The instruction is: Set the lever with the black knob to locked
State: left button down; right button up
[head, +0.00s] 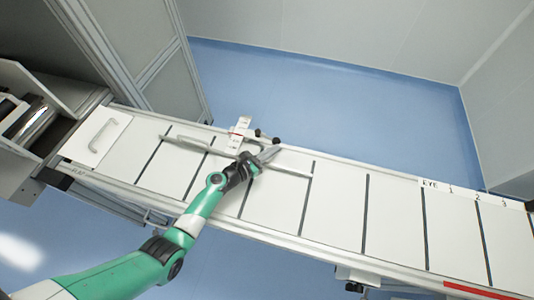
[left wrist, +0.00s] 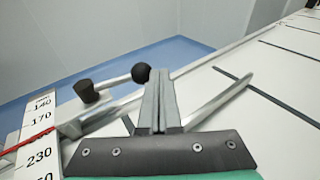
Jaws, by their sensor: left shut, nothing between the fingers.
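The black ball knob (left wrist: 141,73) sits at the end of a thin silver lever (left wrist: 112,81) in the left wrist view. A dark cylindrical knob (left wrist: 86,91) stands at the lever's other end. In the head view the ball knob (head: 277,141) is at the far edge of the conveyor table, just beyond my left gripper (head: 270,152). My left gripper (left wrist: 158,105) is shut and empty, its fingertips close to the ball knob. I cannot tell whether they touch it. No locked marking is legible. My right gripper is not in view.
A numbered white scale (left wrist: 40,140) with a red pointer line stands left of the lever; it also shows in the head view (head: 239,131). A long silver guide bar (head: 290,172) crosses the white table (head: 335,205). A handled plate (head: 95,137) lies at the left end.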

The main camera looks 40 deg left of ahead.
pick_arm(q)
jog(key=shift+b+x, duration=0.3)
jog(key=shift+x, duration=0.65)
jog(key=shift+w+r, duration=0.15)
jog(key=shift+r, duration=0.05)
